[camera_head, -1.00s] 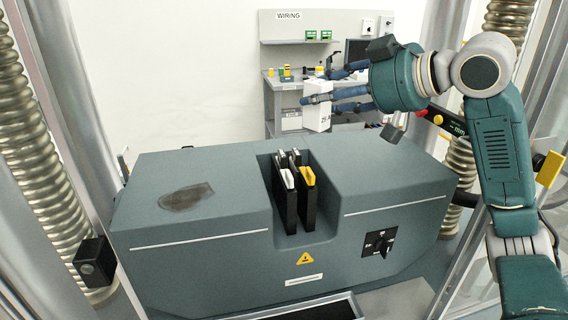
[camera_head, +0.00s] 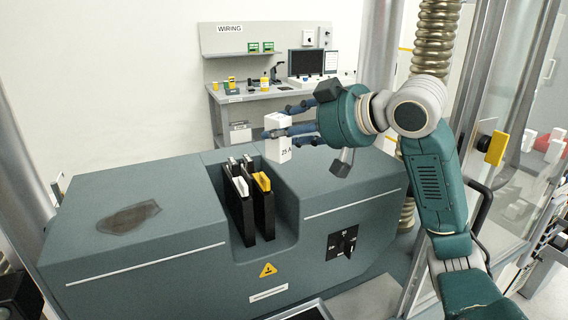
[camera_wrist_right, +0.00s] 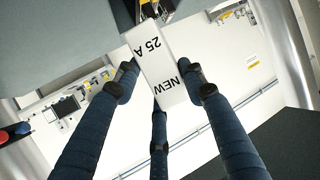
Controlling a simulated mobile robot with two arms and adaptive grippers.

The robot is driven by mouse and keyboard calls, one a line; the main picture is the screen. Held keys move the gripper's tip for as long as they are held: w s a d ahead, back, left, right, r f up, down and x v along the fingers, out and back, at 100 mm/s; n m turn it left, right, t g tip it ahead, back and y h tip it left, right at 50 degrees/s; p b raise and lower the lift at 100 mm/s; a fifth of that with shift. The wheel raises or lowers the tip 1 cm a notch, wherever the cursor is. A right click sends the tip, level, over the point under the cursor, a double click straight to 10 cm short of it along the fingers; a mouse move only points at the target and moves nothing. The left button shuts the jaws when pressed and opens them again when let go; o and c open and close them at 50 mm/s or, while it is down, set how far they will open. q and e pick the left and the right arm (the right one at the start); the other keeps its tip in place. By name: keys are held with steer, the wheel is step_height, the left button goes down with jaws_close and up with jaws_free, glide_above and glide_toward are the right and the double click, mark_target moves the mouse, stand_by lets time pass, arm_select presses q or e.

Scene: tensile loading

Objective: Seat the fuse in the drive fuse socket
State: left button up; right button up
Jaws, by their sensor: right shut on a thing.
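My right gripper (camera_head: 290,132) is shut on a white fuse (camera_head: 277,147) marked "25 A". It holds the fuse upright beside the back right of the socket, apparently above the grey-green housing. In the right wrist view the fuse (camera_wrist_right: 161,68) reads "25 A" and "NEW" between the blue fingers (camera_wrist_right: 160,88); dark metal shows at its far end. The socket (camera_head: 247,200) is a recess in the housing with black upright holders, some topped by white and yellow pieces (camera_head: 262,181). The fuse's lower end is partly unclear. My left gripper is out of view.
The housing (camera_head: 130,255) has a dark patch (camera_head: 130,218) on its left top. A black rotary switch (camera_head: 342,242) and a yellow warning sign (camera_head: 267,269) are on its front. A wiring bench (camera_head: 235,97) stands behind. Metal columns flank the housing.

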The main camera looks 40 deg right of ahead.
mark_target(289, 157)
steer(key=shift+f, duration=3.05)
steer(key=o, duration=1.2)
steer(key=shift+f, duration=0.15)
steer(key=shift+o, duration=0.2)
